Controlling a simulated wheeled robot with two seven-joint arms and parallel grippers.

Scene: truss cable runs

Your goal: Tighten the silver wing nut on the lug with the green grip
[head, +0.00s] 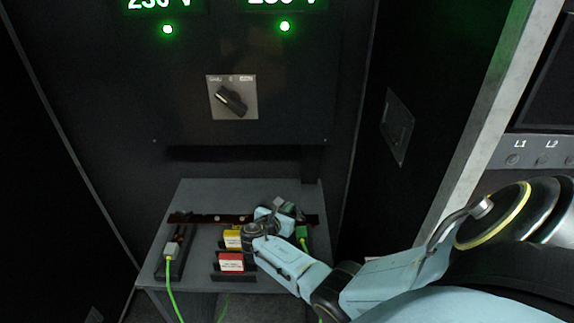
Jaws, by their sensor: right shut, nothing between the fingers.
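My right gripper (284,207) is over the right half of the grey shelf (200,196), at the right end of the dark copper-brown bar (205,218). Its fingers are shut and small in the view. A green grip (302,233) stands just below and to the right of the gripper, partly covered by my wrist. The silver wing nut cannot be made out; the gripper and wrist hide that part of the bar. My left gripper is not in view.
A yellow block (232,238) and a red labelled block (231,262) sit left of my wrist. A grey connector (173,249) with a green-yellow cable (170,291) is at the shelf's left. A rotary switch (231,98) is on the dark panel above.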

